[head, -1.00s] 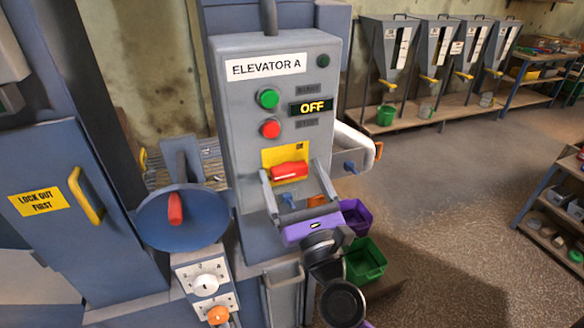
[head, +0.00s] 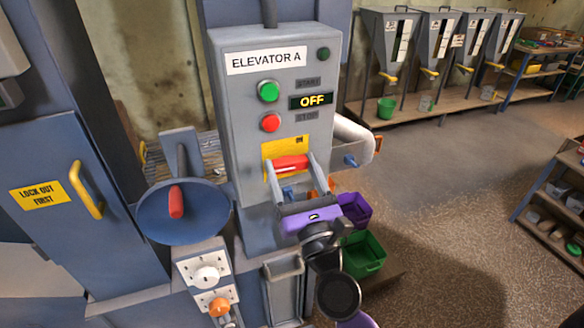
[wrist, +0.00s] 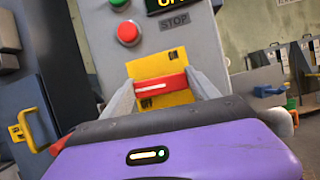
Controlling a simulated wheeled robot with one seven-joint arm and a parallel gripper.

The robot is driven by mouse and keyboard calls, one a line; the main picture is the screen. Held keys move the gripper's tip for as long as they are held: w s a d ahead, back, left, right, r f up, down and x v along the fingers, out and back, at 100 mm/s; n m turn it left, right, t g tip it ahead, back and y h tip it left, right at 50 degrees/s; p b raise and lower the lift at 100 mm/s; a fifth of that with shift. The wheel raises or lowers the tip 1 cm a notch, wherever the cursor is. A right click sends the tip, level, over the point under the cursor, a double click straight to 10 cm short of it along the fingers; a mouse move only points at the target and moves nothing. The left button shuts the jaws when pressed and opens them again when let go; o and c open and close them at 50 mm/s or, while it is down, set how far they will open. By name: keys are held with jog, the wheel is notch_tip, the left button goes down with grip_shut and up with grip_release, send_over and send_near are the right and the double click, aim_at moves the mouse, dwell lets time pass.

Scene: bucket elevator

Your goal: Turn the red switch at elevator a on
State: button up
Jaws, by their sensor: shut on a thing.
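The red switch (head: 291,163) is a horizontal red handle on a yellow plate (head: 275,147), low on the grey control box labelled ELEVATOR A (head: 232,110). The display (head: 312,101) on that box reads OFF. My purple-bodied gripper (head: 290,176) is in front of the box, with its two grey fingers shut on the red switch, one at each end. The wrist view shows the red switch (wrist: 158,87) between the fingertips, lying across the yellow plate. Its lower side is partly hidden by my gripper in the head view.
A green button (head: 268,91) and a red button (head: 270,122) sit above the switch. A blue dish with a red handle (head: 176,202) is at the left. Purple (head: 356,208) and green (head: 364,253) bins stand at the right. Open floor lies further right.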

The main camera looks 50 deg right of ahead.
jog(key=m+g+h, duration=0.1)
jog(key=m, duration=0.2)
jog(key=m+g+h+p, duration=0.1)
jog(key=m, duration=0.2)
jog(key=shift+m+g, duration=0.3)
jog(key=shift+m, duration=0.1)
jog(key=m+g, duration=0.1)
jog(key=m, duration=0.2)
jog(key=m+g+h, duration=0.1)
jog(key=m, duration=0.2)
jog(key=shift+g+h, duration=0.3)
jog(key=m+g+p, duration=0.1)
jog(key=m+g, duration=0.1)
jog(key=m, duration=0.3)
jog(key=shift+r, duration=0.1)
jog(key=shift+m+g+y+p, duration=0.65)
jog(key=shift+m+g+y, duration=0.05)
jog(key=shift+m, duration=1.1)
jog(key=o, duration=1.4)
jog(key=shift+c, duration=0.2)
